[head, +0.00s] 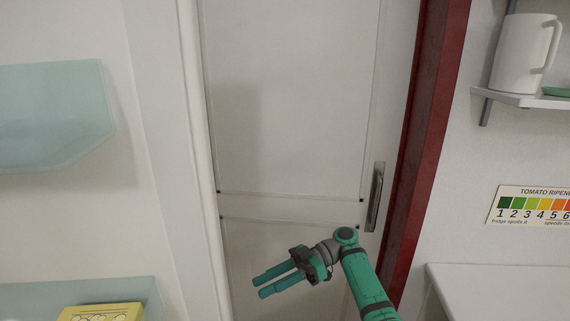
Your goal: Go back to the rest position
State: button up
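My gripper (268,282) is in the lower middle of the head view, at the end of my green arm. Its two green fingers point left and stand a little apart, with a narrow gap between them. Nothing shows between the fingers. Behind it is a white panelled door (290,100) with a metal handle (375,197) on its right side. The gripper is left of the handle and below it in the picture, apart from it.
A dark red door frame (425,130) runs along the right. A shelf (525,98) with a white mug (523,55) hangs at the upper right. A tomato ripeness chart (530,206) is below. A glass shelf (50,115) and a yellow box (100,312) are at left.

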jog(key=w+d+f+m+t, duration=0.1)
jog(key=w+f+m+t, duration=0.35)
jog(key=f, duration=0.35)
jog(key=w+f+m+t, duration=0.4)
jog(key=w+f+m, duration=0.1)
jog(key=f+m, duration=0.15)
jog(key=s+a+f+m+t+h, duration=0.1)
jog(key=s+a+f+t+h, duration=0.1)
jog(key=a+f, duration=0.45)
jog(key=s+a+f+m+t+h, duration=0.1)
jog(key=s+a+f+t, duration=0.2)
jog(key=f, duration=0.7)
jog(key=s+f+m+t+h, duration=0.3)
jog(key=s+f+h, duration=0.1)
jog(key=s+f, duration=0.4)
jog(key=s+d+r+m+t+h, duration=0.1)
jog(key=s+d+t+h, duration=0.2)
jog(key=s, duration=0.8)
jog(key=s+d+r+m+h, duration=0.1)
jog(key=s+d+h, duration=0.3)
jog(key=s, duration=0.7)
jog(key=s+d+r+m+t, duration=0.1)
jog(key=s+d+r, duration=0.2)
jog(key=s+r, duration=0.7)
jog(key=s+d+r+m+t, duration=0.1)
jog(key=s+d+r+t, duration=0.1)
jog(key=s+r, duration=0.8)
jog(key=shift+d, duration=0.55)
